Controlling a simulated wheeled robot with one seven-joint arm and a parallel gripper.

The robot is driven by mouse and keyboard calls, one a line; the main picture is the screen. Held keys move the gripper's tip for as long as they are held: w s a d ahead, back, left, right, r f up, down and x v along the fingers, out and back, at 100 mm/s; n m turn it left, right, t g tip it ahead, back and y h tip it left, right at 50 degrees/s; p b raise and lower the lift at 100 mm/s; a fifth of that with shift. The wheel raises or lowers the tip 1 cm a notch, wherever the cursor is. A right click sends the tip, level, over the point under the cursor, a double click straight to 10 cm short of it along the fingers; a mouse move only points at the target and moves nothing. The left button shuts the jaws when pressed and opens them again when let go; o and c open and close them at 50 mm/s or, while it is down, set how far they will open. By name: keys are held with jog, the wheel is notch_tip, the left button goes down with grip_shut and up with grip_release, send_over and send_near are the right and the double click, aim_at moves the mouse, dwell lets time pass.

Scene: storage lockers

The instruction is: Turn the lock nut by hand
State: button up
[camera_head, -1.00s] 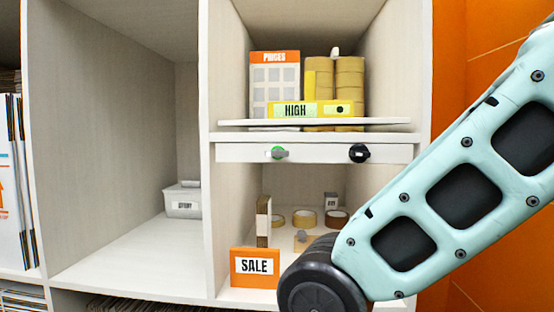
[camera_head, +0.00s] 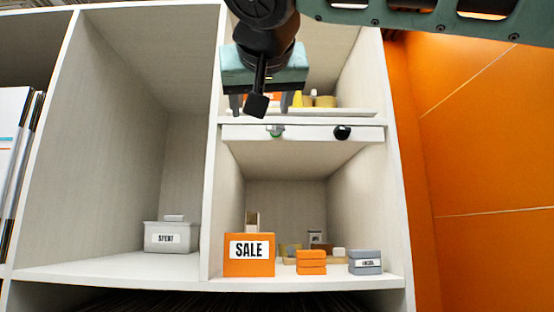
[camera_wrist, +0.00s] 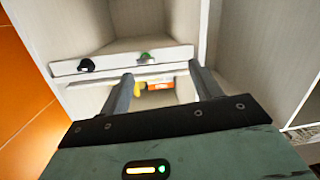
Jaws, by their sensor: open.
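A white bar (camera_head: 300,134) runs across the locker between the upper and lower compartments. It carries a green knob with a grey piece (camera_head: 275,131) on the left and a round black knob (camera_head: 342,132) on the right. I cannot tell by name which is the lock nut. In the wrist view, turned over, the green knob (camera_wrist: 145,57) is beyond the fingers and the black knob (camera_wrist: 86,65) is left of it. My gripper (camera_head: 267,104) is open and empty, with its fingers above and in front of the green knob, apparently apart from it.
The upper shelf (camera_head: 350,112) holds yellow items partly hidden by my arm. Below stand an orange SALE box (camera_head: 249,263), orange blocks (camera_head: 311,262) and a grey box (camera_head: 365,263). A grey lidded box (camera_head: 170,237) sits in the left compartment. The lower compartment's front air is clear.

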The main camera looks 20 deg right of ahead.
notch_tip(320, 180, up, 2)
jog(key=s+d+m+h+b, duration=0.1)
jog(key=s+d+m+h, duration=0.1)
jog(key=p, duration=0.1)
send_near(276, 129)
jog(key=shift+m+t, duration=0.3)
jog(key=shift+t, duration=0.1)
jog(key=x, duration=0.8)
jog(key=shift+w+d+r, duration=0.1)
jog(key=shift+w+d, duration=0.1)
jog(key=shift+w, duration=0.1)
jog(key=c, duration=1)
